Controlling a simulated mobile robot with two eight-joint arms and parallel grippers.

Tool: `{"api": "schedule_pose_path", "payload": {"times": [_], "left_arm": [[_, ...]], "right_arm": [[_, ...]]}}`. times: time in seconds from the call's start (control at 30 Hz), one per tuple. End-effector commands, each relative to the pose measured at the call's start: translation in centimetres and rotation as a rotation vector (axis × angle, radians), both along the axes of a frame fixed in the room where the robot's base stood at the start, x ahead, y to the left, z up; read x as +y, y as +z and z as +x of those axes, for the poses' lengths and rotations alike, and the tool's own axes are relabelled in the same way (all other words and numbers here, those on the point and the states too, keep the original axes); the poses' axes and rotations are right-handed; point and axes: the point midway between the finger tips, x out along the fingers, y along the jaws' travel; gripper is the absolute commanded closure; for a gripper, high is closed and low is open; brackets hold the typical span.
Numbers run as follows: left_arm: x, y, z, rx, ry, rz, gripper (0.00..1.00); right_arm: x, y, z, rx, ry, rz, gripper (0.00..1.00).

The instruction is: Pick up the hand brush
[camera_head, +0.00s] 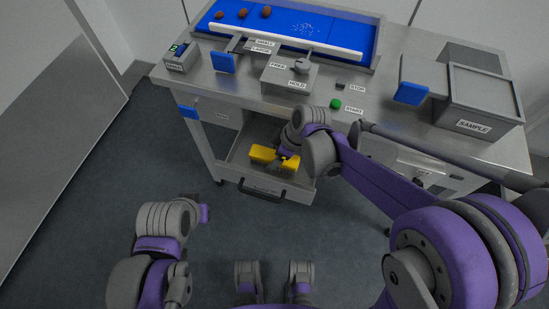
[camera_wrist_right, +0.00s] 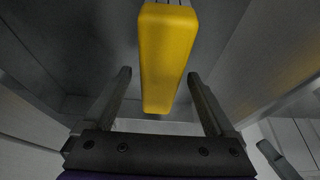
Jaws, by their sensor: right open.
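The hand brush (camera_head: 262,154) shows as a yellow block lying in the open drawer of the steel bench. My right gripper (camera_head: 284,157) is over the drawer and hides the middle of the yellow block. In the right wrist view the yellow block (camera_wrist_right: 166,60) runs lengthwise into the space between the two fingers of my right gripper (camera_wrist_right: 160,100). The fingers are wide apart, with a gap on each side of the block. Bristles are not clearly seen. My left arm is at the lower left, away from the bench; its fingers cannot be made out.
The drawer (camera_head: 268,186) has raised walls and a dark front handle close around the gripper. Above it is the bench top (camera_head: 376,107) with a blue belt (camera_head: 280,42), a lever box (camera_head: 287,80), a green start button (camera_head: 335,104) and a sample bin (camera_head: 474,125). The floor in front is clear.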

Motion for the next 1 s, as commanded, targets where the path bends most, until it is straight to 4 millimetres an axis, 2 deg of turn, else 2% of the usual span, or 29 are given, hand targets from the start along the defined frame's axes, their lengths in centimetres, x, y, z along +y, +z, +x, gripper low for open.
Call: {"api": "schedule_pose_path", "payload": {"times": [0.03, 0.07, 0.5, 0.8, 0.87, 1.0], "left_arm": [[0.0, 0.0, 0.0, 0.0, 0.0, 0.0, 1.0], [0.0, 0.0, 0.0, 0.0, 0.0, 0.0, 1.0], [0.0, 0.0, 0.0, 0.0, 0.0, 0.0, 1.0], [0.0, 0.1, 0.0, 0.0, 0.0, 0.0, 1.0], [0.0, 0.2, 0.0, -0.001, 0.0, 0.0, 1.0], [0.0, 0.6, 0.1, -0.002, 0.0, 0.0, 1.0]], "right_arm": [[0.0, 0.0, 0.0, 0.0, 0.0, 0.0, 0.14], [0.0, 0.0, 0.0, 0.0, 0.0, 0.0, 0.19], [0.0, 0.0, 0.0, 0.0, 0.0, 0.0, 0.98], [0.0, 0.3, 0.0, 0.0, 0.0, 0.001, 1.0], [0.0, 0.8, 0.0, 0.0, 0.0, 0.001, 1.0], [0.0, 3.2, 0.0, 0.0, 0.0, 0.001, 1.0]]}}
